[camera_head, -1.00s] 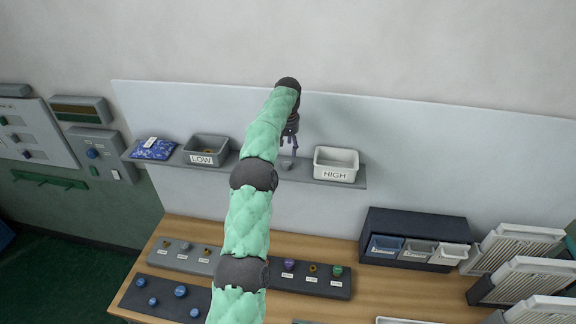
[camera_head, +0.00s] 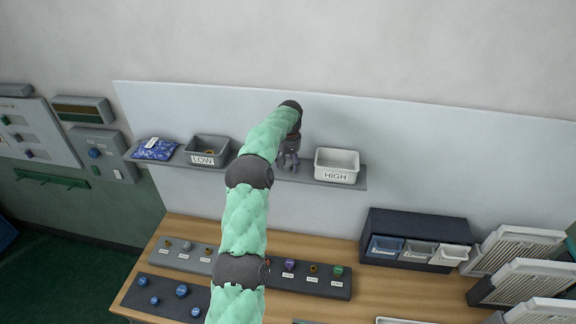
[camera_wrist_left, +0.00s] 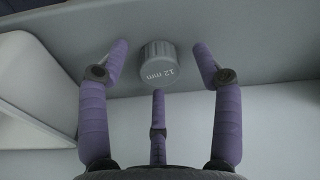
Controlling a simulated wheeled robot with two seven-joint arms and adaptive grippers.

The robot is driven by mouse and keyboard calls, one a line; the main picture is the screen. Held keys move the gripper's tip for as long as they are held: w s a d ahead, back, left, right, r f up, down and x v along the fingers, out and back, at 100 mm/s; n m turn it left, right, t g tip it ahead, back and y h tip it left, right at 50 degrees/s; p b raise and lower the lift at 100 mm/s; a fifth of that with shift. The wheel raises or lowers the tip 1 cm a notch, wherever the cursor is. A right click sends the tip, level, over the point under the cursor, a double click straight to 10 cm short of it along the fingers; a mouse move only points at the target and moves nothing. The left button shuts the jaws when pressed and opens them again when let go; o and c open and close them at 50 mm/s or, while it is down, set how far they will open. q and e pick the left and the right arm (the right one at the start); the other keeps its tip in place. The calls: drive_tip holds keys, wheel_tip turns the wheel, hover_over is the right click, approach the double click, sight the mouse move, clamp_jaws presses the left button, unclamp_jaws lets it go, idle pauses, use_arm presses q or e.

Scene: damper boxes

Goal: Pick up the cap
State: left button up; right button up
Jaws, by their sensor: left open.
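The cap (camera_wrist_left: 160,66) is a grey ribbed cylinder marked "12 mm". In the left wrist view it stands on the grey shelf (camera_wrist_left: 265,55). My left gripper (camera_head: 289,163) is at the shelf between the LOW bin and the HIGH bin. Its purple fingers are spread open around the cap, with a gap on each side and a third finger in front, and hold nothing. In the head view the cap is hidden or cannot be told apart from the gripper. My right gripper is not in view.
The dark LOW bin (camera_head: 207,142) and a blue packet (camera_head: 154,149) are left on the shelf. The white HIGH bin (camera_head: 337,158) is close on the right. Below, a wooden bench (camera_head: 385,288) carries trays of knobs, a drawer unit (camera_head: 415,222) and louvred panels.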

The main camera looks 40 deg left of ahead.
use_arm(q)
drive_tip(key=c, duration=0.9)
drive_tip(key=shift+c, duration=0.2)
